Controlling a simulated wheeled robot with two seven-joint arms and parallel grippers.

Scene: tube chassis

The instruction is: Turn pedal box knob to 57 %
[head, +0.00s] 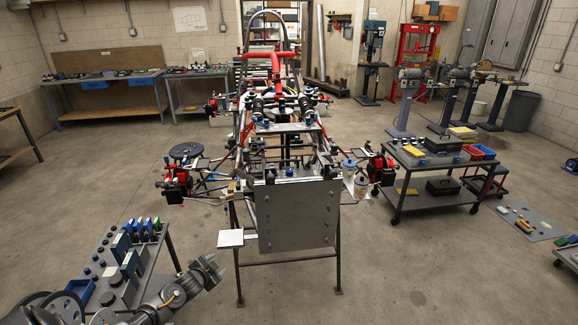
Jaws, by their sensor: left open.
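The tube chassis (285,140) stands on a dark frame stand in the middle of the head view, its front end towards me. A grey riveted panel (298,216) covers the lower front. Small dark and blue parts sit just above the panel, where the pedal box may be. I cannot make out its knob or any scale at this size. My left gripper (208,271) is at the lower left, in front of the chassis and left of the panel. It is open and empty, apart from the chassis. My right gripper is not in view.
A parts bench (122,265) with blue holders stands close by my left arm. A white plate (231,238) juts out left of the panel. A tool cart (428,175) stands to the right of the chassis. The floor (400,270) at the front right is clear.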

